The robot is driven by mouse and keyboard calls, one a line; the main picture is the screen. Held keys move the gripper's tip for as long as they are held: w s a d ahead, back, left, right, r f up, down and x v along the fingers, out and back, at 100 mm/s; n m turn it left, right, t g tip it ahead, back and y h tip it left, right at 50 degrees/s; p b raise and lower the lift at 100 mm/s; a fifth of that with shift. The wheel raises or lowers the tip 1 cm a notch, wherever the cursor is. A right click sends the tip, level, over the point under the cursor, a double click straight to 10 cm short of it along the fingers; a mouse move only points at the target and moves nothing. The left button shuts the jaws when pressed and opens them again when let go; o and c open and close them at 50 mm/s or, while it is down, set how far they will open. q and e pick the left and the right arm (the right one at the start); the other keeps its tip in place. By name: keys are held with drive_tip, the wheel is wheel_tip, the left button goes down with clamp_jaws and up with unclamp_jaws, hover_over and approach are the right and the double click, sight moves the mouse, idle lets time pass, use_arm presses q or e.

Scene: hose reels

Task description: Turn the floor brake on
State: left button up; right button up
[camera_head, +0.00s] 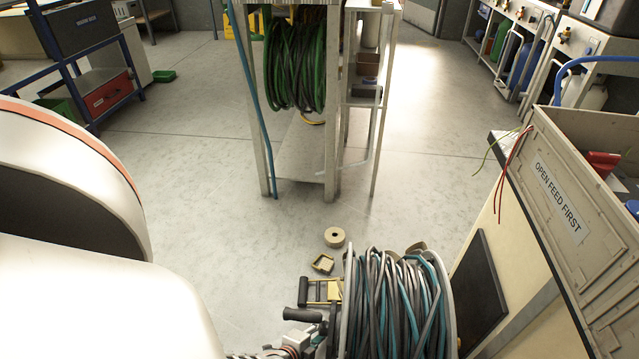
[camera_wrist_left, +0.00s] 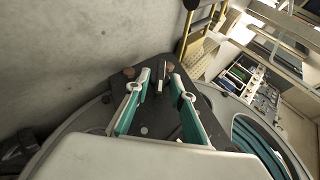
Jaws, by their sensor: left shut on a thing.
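A hose reel (camera_head: 400,305) wound with teal and grey hose stands at the bottom of the head view; its hose also shows in the left wrist view (camera_wrist_left: 257,148). In that wrist view my left gripper (camera_wrist_left: 160,80) has its teal-lined fingers on either side of a small, narrow upright piece (camera_wrist_left: 162,77), which looks like the brake lever. A dark plate (camera_wrist_left: 150,125) with copper-coloured bolts lies behind the fingers, beside the reel's round rim. The fingertips and the brake cannot be made out clearly in the head view. My right gripper is in neither view.
A rack with a green hose reel (camera_head: 296,65) stands ahead. A roll of tape (camera_head: 334,237) and a small tray (camera_head: 322,263) lie on the floor. A bin marked "OPEN FEED FIRST" (camera_head: 560,200) is on the right. The floor at left centre is clear.

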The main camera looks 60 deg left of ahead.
use_arm(q)
drive_tip(key=o, duration=1)
drive_tip(key=shift+a+g, duration=0.15)
drive_tip(key=shift+g, duration=0.15)
